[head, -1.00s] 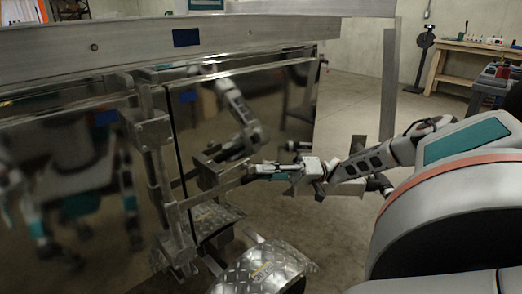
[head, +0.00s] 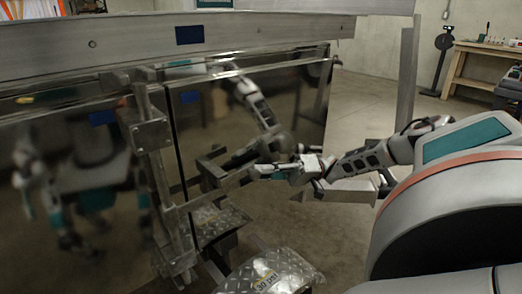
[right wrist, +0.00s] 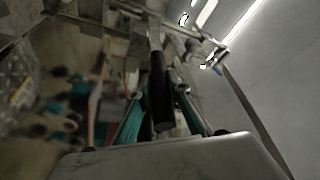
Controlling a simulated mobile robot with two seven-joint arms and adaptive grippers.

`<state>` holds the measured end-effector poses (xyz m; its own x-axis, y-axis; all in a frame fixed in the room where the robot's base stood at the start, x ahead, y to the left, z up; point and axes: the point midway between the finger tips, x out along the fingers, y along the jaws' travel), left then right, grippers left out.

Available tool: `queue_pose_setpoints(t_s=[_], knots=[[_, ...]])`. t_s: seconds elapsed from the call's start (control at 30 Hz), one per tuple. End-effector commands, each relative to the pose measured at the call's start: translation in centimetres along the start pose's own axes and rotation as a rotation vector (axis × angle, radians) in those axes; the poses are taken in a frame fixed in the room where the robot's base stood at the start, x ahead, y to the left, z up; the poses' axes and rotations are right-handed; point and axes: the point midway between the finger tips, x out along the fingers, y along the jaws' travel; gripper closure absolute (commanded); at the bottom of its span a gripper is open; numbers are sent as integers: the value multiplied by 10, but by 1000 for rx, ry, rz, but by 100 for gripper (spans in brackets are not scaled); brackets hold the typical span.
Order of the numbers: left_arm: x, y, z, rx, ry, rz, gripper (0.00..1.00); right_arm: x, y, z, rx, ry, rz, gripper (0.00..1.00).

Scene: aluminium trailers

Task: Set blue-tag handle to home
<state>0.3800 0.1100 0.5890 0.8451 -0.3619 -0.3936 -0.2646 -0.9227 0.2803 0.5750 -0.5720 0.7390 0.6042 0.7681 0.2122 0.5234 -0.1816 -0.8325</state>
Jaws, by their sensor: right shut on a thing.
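A flat metal handle bar (head: 213,194) sticks out to the right from the upright latch rod on the trailer's shiny rear panel. In the right wrist view a dark handle bar (right wrist: 160,92) runs between the fingers of the right gripper (right wrist: 160,100). My left gripper shows only as a blurred reflection in the panel.
A diamond-plate fender (head: 285,270) with a yellow label lies below the handle. A workbench (head: 470,70) is at the back right.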

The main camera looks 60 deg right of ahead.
Motion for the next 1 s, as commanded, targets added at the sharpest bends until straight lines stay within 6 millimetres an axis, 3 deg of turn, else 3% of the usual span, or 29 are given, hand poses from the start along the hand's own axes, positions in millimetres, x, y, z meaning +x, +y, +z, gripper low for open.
queue_pose_setpoints(t_s=[0.2, 0.23, 0.3, 0.67, 0.87, 1.0], knots=[[0, 0, 0, 1, 1, 0, 65, 0, -1, -6, -10, 8, 3, 100], [0, 0, 0, 1, 1, 0, 65, 0, -1, -6, -10, 9, 3, 80], [0, 0, 0, 1, 0, 0, 65, 0, -1, -6, -10, 8, 3, 66], [0, 0, 0, -1, -2, -2, 65, -4, 0, -3, -5, 4, 2, 66], [0, 0, 0, 0, -2, -1, 65, -33, 1, -3, -5, 6, 5, 66], [0, 0, 0, 1, -1, -1, 65, -64, 0, -3, -8, 9, 5, 66]])
